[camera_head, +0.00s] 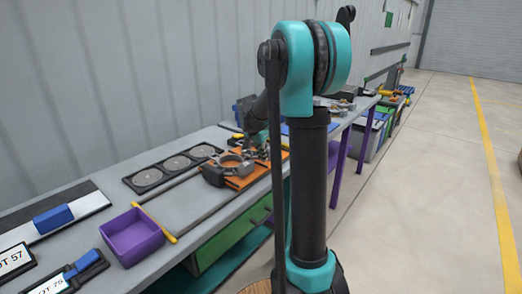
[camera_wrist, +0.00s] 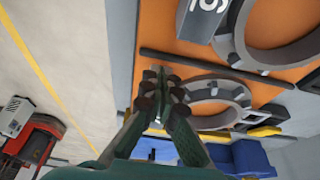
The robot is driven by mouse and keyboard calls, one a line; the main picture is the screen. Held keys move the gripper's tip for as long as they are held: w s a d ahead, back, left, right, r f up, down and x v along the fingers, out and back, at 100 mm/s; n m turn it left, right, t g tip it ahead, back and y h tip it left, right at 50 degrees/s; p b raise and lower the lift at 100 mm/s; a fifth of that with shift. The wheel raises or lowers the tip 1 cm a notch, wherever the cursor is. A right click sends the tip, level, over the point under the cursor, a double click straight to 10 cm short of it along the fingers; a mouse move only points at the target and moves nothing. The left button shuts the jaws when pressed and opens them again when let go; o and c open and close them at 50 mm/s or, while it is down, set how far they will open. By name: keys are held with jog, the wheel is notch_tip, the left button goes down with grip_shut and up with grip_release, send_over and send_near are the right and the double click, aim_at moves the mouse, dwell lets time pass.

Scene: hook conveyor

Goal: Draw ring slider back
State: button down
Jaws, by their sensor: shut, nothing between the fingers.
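A grey ring slider (camera_head: 228,169) sits on an orange board (camera_head: 242,182) on the workbench. In the wrist view a large grey ring (camera_wrist: 233,45) with a label block lies on the orange board (camera_wrist: 160,28) at the upper right. A second, smaller grey ring (camera_wrist: 240,97) lies just right of my fingertips. I cannot tell which of the two matches the ring in the head view. My gripper (camera_wrist: 160,92) is shut and empty, over the board's edge beside the smaller ring. In the head view my gripper (camera_head: 258,148) is small and partly hidden behind my arm.
A dark rod (camera_wrist: 217,68) runs between the two rings. A blue bin (camera_wrist: 240,157) lies beyond them. A black holder with round discs (camera_head: 176,163) and a purple bin (camera_head: 131,236) stand on the bench (camera_head: 190,208). Open floor (camera_head: 420,190) lies right of the bench.

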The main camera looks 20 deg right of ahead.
jog(key=shift+w+d+f, duration=0.15)
jog(key=shift+d+f, duration=0.05)
jog(key=shift+f, duration=0.5)
jog(key=s+a, duration=0.5)
jog(key=a, duration=0.1)
jog(key=s+a, duration=0.5)
jog(key=a, duration=0.2)
jog(key=s+a, duration=0.4)
jog(key=a, duration=0.3)
jog(key=shift+s+a, duration=0.15)
jog(key=shift+s, duration=0.25)
